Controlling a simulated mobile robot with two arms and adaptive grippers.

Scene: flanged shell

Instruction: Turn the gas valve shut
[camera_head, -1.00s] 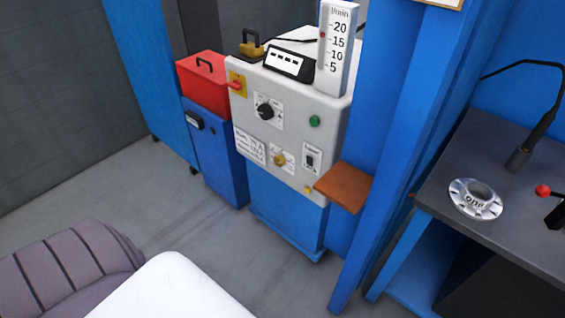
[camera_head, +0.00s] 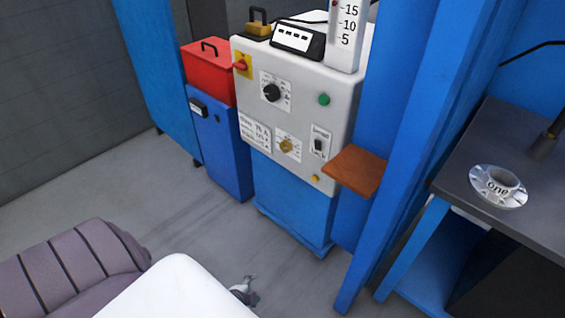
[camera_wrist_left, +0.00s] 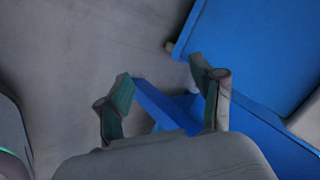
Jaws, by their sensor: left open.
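A brass-coloured knob on a white label plate (camera_head: 286,146) sits low on the front of the white machine panel (camera_head: 318,105); it looks like the gas valve, but its lettering is too small to read. My left gripper (camera_head: 243,288) shows at the bottom of the head view, low in front of the machine and well apart from the knob. In the left wrist view its two fingers (camera_wrist_left: 165,90) are spread with nothing between them, over grey floor and blue metal. The knob is not in the wrist view. My right gripper is in neither view.
The panel also has a black dial (camera_head: 272,92), a red switch (camera_head: 240,64), a green button (camera_head: 324,99) and a rocker switch (camera_head: 319,146). A brown shelf (camera_head: 354,171) juts out at right beside a blue post (camera_head: 400,150). A red box (camera_head: 208,72) stands left.

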